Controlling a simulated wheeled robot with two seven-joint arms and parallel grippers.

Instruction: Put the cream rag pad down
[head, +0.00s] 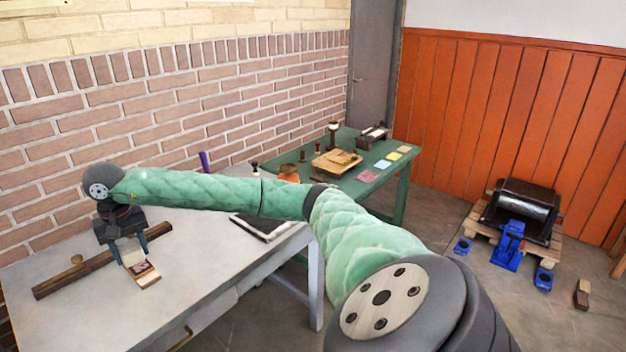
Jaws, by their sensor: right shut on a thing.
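My right gripper (128,256) reaches across the grey table (205,265) to its left part, pointing down. It is shut on a small block-like thing with a cream part and a brown part, which looks like the cream rag pad (141,273). The pad is low over the tabletop or touching it; I cannot tell which. The gripper body hides part of it. My left gripper is not in view.
A long dark wooden bar (62,281) with a round knob lies behind the gripper. A dark-edged slab (262,229) lies at the table's right end. A green table (376,181) bears small tools and coloured cards. A black press (521,205) stands on a floor pallet.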

